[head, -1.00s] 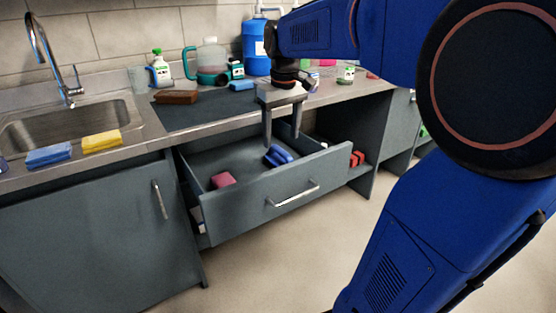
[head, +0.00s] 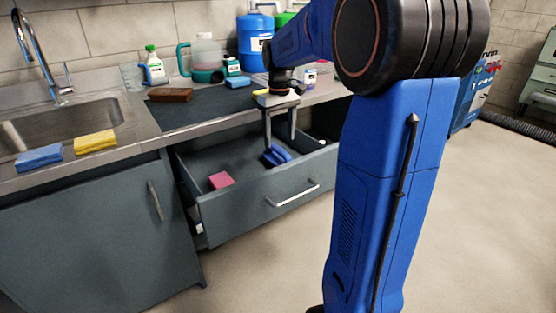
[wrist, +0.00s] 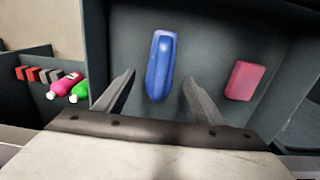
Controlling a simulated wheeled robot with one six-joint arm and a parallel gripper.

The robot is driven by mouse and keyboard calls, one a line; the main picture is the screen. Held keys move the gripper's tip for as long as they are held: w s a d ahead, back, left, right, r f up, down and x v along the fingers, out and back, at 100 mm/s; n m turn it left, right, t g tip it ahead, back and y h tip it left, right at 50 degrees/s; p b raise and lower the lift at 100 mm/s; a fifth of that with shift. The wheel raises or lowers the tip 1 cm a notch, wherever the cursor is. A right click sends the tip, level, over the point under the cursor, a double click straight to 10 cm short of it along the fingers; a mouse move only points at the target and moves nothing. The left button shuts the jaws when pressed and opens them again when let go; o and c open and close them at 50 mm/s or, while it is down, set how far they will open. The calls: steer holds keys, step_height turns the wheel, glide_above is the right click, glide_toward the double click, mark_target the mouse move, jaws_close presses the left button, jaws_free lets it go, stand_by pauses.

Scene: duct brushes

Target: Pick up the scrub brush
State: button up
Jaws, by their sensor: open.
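The blue scrub brush (head: 276,155) lies in the open drawer (head: 245,208), toward its right side. In the wrist view the brush (wrist: 160,66) is a long blue shape on the drawer floor. My gripper (head: 279,141) points down into the drawer, above the brush. In the wrist view my gripper (wrist: 160,78) is open, with one finger on each side of the brush's near end. Nothing is between the fingers in their grip, and the brush seems to be below them. Part of the brush is hidden behind a finger in the head view.
A pink sponge (head: 221,180) lies left of the brush in the drawer. The drawer walls stand close around my gripper. The counter above holds a brown block (head: 169,95), bottles and a blue sponge (head: 238,82). Red blocks and bottles (wrist: 64,84) show beside the drawer.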

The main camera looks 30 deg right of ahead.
mark_target(278, 159)
steer(key=f, duration=0.9)
steer(key=shift+w+a+f, duration=0.1)
steer(key=shift+w+f, duration=0.15)
steer(key=shift+f, duration=0.15)
steer(key=shift+c, duration=0.7)
steer(key=c, duration=1)
steer(key=shift+c, duration=0.2)
steer(key=shift+r, duration=0.1)
